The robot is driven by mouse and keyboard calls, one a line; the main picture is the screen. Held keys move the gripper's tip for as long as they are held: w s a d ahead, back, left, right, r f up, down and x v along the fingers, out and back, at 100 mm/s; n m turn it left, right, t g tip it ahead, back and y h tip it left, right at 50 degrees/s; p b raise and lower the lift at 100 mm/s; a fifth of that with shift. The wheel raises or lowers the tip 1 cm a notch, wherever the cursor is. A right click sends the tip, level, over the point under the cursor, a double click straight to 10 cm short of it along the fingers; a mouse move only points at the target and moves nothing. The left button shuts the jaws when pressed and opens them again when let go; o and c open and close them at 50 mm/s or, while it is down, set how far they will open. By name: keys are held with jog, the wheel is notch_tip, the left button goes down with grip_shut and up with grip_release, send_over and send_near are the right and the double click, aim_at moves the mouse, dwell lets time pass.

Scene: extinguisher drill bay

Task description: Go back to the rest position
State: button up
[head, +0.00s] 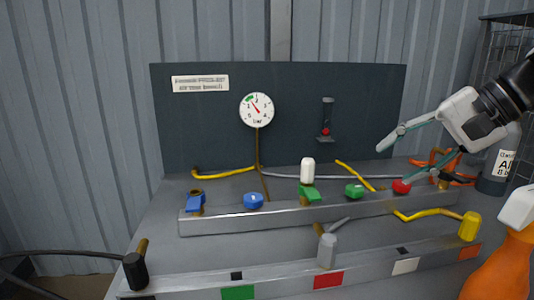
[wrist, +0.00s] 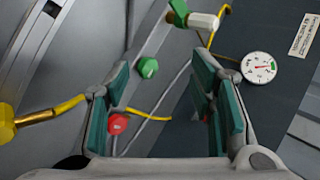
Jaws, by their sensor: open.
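My gripper (head: 418,160) is open and empty at the right side of the bench, above and around the area of the red knob (head: 401,187). In the wrist view the two teal-padded fingers of my gripper (wrist: 165,105) stand wide apart. The red knob (wrist: 118,123) shows between them, close to the left finger in the picture. I cannot tell whether a finger touches it. The green knob (head: 354,190) sits to its left on the metal rail and also shows in the wrist view (wrist: 148,67).
A dark back panel (head: 210,130) carries a round gauge (head: 257,110). The rail (head: 330,211) holds a blue knob (head: 253,200) and a white-handled green valve (head: 308,172). In front are grey (head: 327,251), black (head: 134,271) and yellow (head: 469,226) handles. A cylinder (head: 498,165) stands right.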

jog(key=s+a+f+n+g+h, duration=0.1)
jog(key=s+a+f+n, duration=0.1)
jog(key=s, duration=0.4)
jog(key=s+a+f+n+g+h, duration=0.1)
jog(key=s+a+f+g, duration=0.1)
jog(key=s+a+f, duration=0.2)
jog(key=s+a+f+n+g+h, duration=0.1)
jog(key=s+a+f+n+g, duration=0.1)
jog(key=s+a, duration=0.3)
jog(key=shift+s+a+f+n+h, duration=0.15)
jog(key=shift+s+f, duration=0.1)
jog(key=shift+s, duration=0.55)
jog(key=shift+s+d+f+n+h, duration=0.1)
jog(key=shift+s+f, duration=0.15)
jog(key=shift+s, duration=0.5)
jog(key=shift+s+a+f+n+h, duration=0.15)
jog(key=shift+s+f, duration=0.1)
jog(key=shift+s, duration=0.55)
jog(key=s+d+f+n+h, duration=0.25)
jog(key=s+f, duration=0.25)
jog(key=s, duration=0.3)
notch_tip(320, 180, up, 31)
jog(key=t+p, duration=0.3)
jog(key=p, duration=2.6)
jog(key=shift+d, duration=0.3)
